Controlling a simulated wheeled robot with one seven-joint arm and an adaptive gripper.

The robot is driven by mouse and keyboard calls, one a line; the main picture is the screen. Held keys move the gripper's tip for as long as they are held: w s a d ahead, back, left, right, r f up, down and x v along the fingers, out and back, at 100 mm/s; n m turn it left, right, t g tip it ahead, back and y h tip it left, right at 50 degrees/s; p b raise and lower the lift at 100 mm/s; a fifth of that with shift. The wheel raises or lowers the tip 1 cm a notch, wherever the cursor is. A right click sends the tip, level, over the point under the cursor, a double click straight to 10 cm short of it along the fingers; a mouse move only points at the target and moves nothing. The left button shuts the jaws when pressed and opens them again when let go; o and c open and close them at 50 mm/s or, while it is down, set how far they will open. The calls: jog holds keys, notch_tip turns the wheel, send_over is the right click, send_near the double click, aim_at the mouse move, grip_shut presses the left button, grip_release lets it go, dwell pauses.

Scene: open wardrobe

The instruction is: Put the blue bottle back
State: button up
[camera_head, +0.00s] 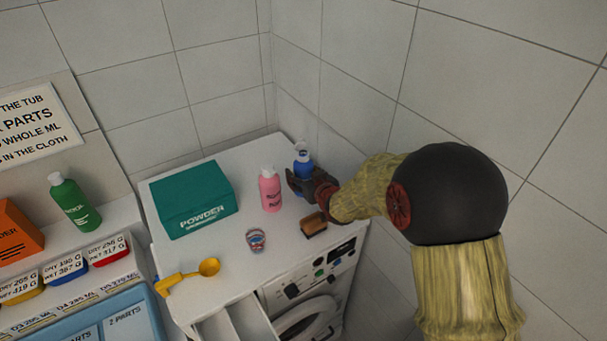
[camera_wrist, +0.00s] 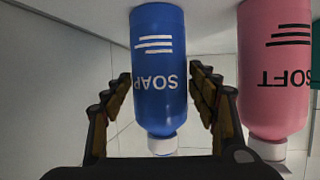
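The blue bottle (camera_head: 303,163), with a white cap, stands at the back right of the white washing machine's top, beside the tiled wall. In the wrist view the blue bottle (camera_wrist: 158,65) appears upside down, lettered SOAP, with its cap at the bottom. My gripper (camera_head: 300,184) is at the bottle, hiding its lower part in the head view. In the wrist view my gripper (camera_wrist: 160,75) has one finger on each side of the bottle, with narrow gaps showing, so it looks open around it.
A pink bottle (camera_head: 270,189) stands close to the left, also in the wrist view (camera_wrist: 272,75). A green POWDER box (camera_head: 194,198), small cup (camera_head: 256,240), brush (camera_head: 313,225) and yellow scoop (camera_head: 190,276) share the machine top (camera_head: 225,260). A green bottle (camera_head: 75,203) stands further left.

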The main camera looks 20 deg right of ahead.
jog(key=shift+o, duration=0.2)
jog(key=shift+r, duration=0.15)
jog(key=shift+s+r, duration=0.15)
jog(key=shift+s, duration=0.05)
jog(key=s+d+r+g+h, duration=0.1)
jog(key=s+r, duration=0.3)
jog(key=s, duration=0.3)
jog(key=s+d+r+m+g+h, duration=0.1)
jog(key=s+r, duration=0.3)
jog(key=s, duration=0.4)
jog(key=s+d+r+g+h, duration=0.1)
jog(key=s+d+r+g, duration=0.1)
jog(key=s+r, duration=0.4)
jog(key=s+a+g, duration=0.2)
jog(key=s, duration=0.7)
jog(key=s+a+r+g+y, duration=0.1)
jog(key=s+a, duration=0.1)
jog(key=s, duration=0.8)
jog(key=shift+s+g+p, duration=0.25)
jog(key=shift+g+p, duration=0.15)
